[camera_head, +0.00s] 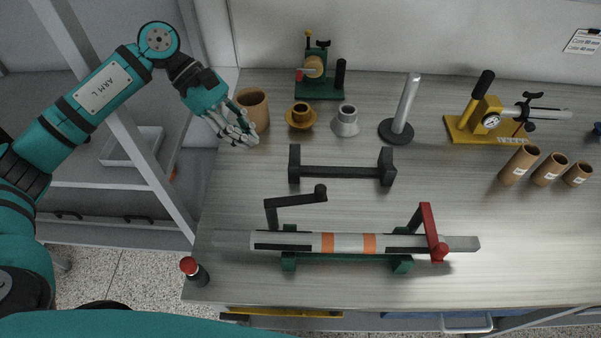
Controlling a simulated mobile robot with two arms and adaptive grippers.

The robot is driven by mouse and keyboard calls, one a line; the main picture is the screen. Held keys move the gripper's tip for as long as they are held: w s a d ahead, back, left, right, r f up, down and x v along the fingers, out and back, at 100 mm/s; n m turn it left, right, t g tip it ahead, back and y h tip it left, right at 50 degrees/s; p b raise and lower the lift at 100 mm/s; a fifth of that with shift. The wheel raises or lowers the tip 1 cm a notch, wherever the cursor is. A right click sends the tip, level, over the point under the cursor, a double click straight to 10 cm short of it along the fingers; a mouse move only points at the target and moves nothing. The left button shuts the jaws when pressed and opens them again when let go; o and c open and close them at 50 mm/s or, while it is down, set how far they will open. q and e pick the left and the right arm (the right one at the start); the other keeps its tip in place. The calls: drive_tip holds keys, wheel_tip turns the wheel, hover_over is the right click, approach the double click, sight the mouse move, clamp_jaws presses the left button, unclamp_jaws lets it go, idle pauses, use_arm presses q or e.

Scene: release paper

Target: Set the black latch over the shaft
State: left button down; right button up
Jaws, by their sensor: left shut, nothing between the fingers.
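The shaft (347,243) is a long grey bar with two orange bands, lying level on a green stand (345,258) near the table's front. The black latch (294,198) is at the shaft's left part. Its bar sticks up above the shaft and ends in a black knob at the right, not lying across the shaft. A red latch (430,231) is at the shaft's right part, its knob end down at the front side. My left gripper (246,137) is shut and empty, beside a brown cardboard tube at the back left, well behind the black latch. My right gripper is out of view.
A black cradle (341,172) stands behind the shaft. Farther back are the brown tube (254,110), yellow (300,116) and grey flanged cups (346,121), and an upright rod (403,108). A red-topped black cylinder (194,271) stands at the front left corner. The right front is clear.

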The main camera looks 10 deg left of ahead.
use_arm(q)
drive_tip(key=p, duration=0.4)
approach(296, 196)
wheel_tip(296, 196, down, 3)
drive_tip(key=w+d, duration=0.2)
drive_tip(key=d, duration=0.2)
drive_tip(key=d+p, duration=0.1)
drive_tip(key=s+d+f+p, duration=0.1)
drive_tip(key=d, duration=0.1)
drive_tip(key=shift+f, duration=0.1)
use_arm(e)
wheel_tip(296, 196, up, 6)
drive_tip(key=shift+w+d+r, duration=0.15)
